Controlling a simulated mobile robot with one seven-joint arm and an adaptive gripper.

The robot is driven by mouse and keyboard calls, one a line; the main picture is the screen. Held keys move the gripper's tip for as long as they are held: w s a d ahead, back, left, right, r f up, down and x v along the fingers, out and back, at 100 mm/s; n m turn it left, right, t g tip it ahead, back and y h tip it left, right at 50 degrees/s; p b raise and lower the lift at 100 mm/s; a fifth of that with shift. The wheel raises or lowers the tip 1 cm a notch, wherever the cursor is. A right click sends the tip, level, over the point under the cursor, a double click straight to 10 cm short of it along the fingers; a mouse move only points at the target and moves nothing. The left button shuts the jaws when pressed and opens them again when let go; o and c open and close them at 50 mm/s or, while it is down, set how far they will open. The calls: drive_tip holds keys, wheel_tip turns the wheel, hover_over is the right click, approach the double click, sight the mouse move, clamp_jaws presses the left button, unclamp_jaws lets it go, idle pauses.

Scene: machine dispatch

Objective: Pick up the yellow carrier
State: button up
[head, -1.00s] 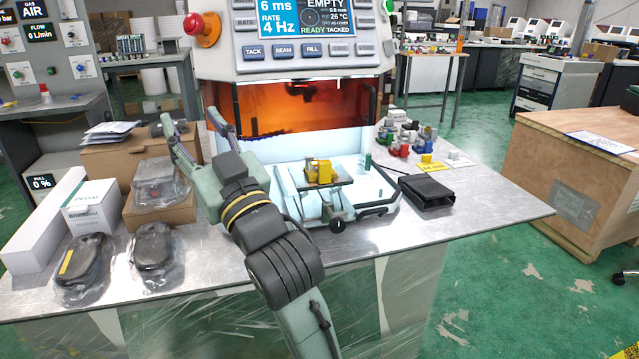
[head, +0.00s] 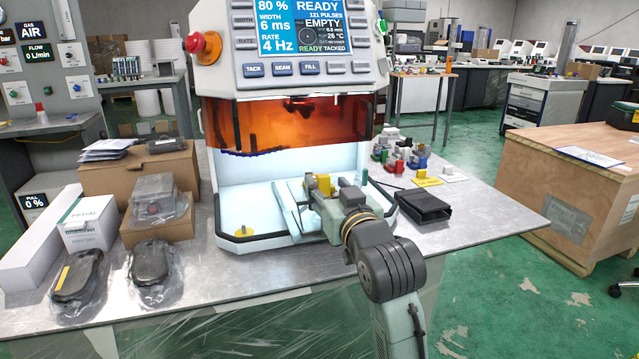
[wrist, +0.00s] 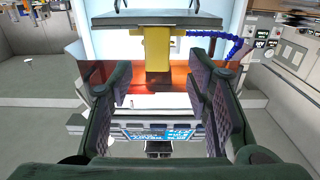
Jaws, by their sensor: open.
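The yellow carrier (head: 323,184) stands at the front of the machine's lit white chamber, on a small raised plate that my gripper mostly covers in the head view. My gripper (head: 320,190) is at the carrier, reaching in from the front right. In the wrist view, the carrier (wrist: 157,52) shows upside down against the dark-edged plate (wrist: 150,19). It lies in line with the gap between my two open fingers (wrist: 160,80), with room on both sides. I cannot tell how far it reaches between the fingertips. No finger visibly touches it.
The machine's orange window (head: 290,122) hangs above the chamber. A black open case (head: 424,205) lies right of my gripper. Bagged items (head: 153,272) and boxes (head: 88,222) fill the bench's left side.

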sight(325, 180)
drive_tip(key=shift+p+x, duration=0.65)
drive_tip(key=shift+x, duration=1.7)
drive_tip(key=shift+d+r, duration=0.1)
drive_tip(key=shift+d, duration=0.05)
drive_tip(key=shift+c, duration=0.6)
drive_tip(key=c, duration=0.9)
